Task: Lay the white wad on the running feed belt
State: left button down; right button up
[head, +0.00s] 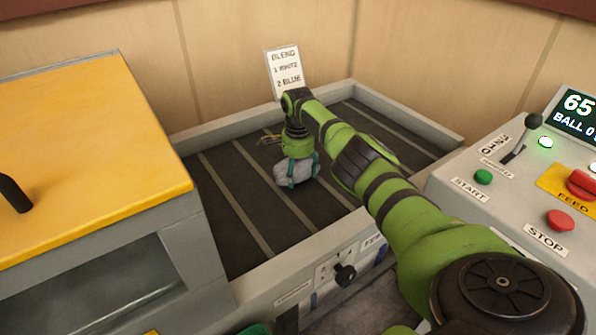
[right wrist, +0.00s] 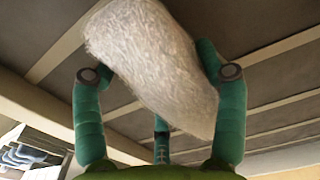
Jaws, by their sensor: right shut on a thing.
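The wad (head: 294,171), pale greyish white and fibrous, is in the teal fingers of my right gripper (head: 303,170). In the right wrist view the wad (right wrist: 150,55) is an elongated lump, with fingers on both sides and another behind its lower edge. The feed belt (head: 245,225) is dark with light cross slats and lies below the wad. I cannot tell whether the wad touches the belt or whether the belt is running. My left gripper is not in view.
A yellow-topped machine (head: 90,160) stands left of the belt. A control panel (head: 480,205) with lever, START and STOP buttons is at right. A grey rim (head: 400,116) borders the belt. A BLEND card (head: 287,73) stands behind it. The near-left belt is bare.

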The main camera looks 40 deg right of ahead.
jog(key=shift+f, duration=0.55)
jog(key=o, duration=1.2)
jog(key=shift+o, duration=0.2)
notch_tip(320, 180, up, 13)
jog(key=shift+r, duration=0.1)
